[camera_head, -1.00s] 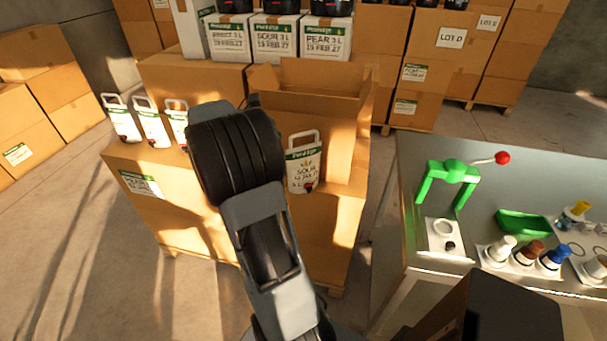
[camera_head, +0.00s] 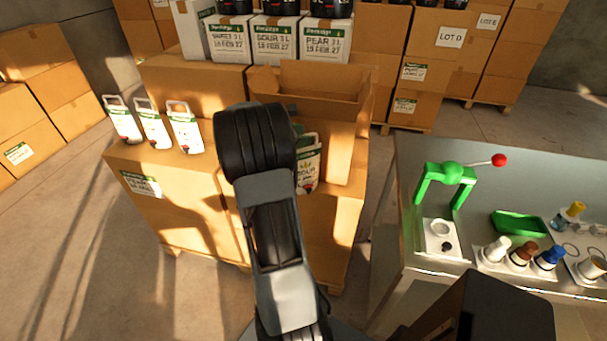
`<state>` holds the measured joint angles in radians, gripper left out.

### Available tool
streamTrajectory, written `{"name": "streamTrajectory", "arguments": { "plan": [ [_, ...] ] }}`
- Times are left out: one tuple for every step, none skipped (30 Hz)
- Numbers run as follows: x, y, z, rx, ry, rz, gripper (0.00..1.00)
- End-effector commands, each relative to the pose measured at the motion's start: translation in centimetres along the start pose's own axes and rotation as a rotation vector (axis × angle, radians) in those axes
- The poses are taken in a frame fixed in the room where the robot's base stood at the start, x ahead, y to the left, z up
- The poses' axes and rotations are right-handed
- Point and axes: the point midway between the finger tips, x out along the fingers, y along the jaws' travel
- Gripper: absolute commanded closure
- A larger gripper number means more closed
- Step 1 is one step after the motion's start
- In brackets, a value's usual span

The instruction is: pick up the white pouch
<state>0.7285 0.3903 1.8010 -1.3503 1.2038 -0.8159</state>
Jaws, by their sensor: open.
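A white pouch (camera_head: 309,168) with a green band, printed text and a dark spout at its foot stands upright at the front of the open carton (camera_head: 345,150). My arm covers its left part. Three similar white pouches with handles stand in a row on the carton at the left: a left one (camera_head: 122,122), a middle one (camera_head: 153,126) and a right one (camera_head: 184,129). My arm reaches up the middle of the view. My gripper's fingers are hidden behind my arm, so whether they touch a pouch cannot be seen.
A metal table (camera_head: 480,185) at the right holds a green press (camera_head: 447,178) with a red knob, a green tray (camera_head: 520,223) and several small bottles. White labelled boxes (camera_head: 273,40) stand behind. Cartons (camera_head: 30,105) are stacked at the left. Floor is clear at the lower left.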

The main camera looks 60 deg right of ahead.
Motion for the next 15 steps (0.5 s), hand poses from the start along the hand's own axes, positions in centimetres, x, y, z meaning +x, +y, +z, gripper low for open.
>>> {"name": "streamTrajectory", "arguments": {
  "plan": [
    [0.07, 0.01, 0.00, 0.000, 0.000, 0.000, 0.58],
    [0.07, 0.01, -0.02, 0.000, 0.000, 0.000, 0.58],
    [0.06, 0.01, -0.03, 0.000, 0.000, 0.001, 0.58],
    [0.06, 0.01, -0.03, 0.000, 0.000, 0.001, 0.58],
    [0.05, 0.01, -0.03, 0.000, 0.000, 0.001, 0.58],
    [0.05, 0.01, -0.03, 0.000, 0.000, 0.001, 0.58],
    [0.04, 0.01, -0.03, 0.000, 0.000, 0.001, 0.61],
    [0.04, 0.01, -0.04, 0.000, 0.001, 0.001, 0.63],
    [0.04, 0.01, -0.04, 0.000, 0.001, 0.000, 0.67],
    [0.03, 0.01, -0.03, 0.000, 0.001, 0.000, 0.70],
    [0.03, 0.01, -0.04, 0.000, 0.001, 0.000, 0.73],
    [0.03, 0.01, -0.04, 0.000, 0.001, 0.000, 0.77],
    [0.03, 0.01, -0.03, 0.000, 0.001, 0.000, 0.80],
    [0.03, 0.01, -0.03, 0.000, 0.001, 0.000, 0.83],
    [0.03, 0.01, -0.03, 0.000, 0.001, 0.000, 0.86]
  ]
}}
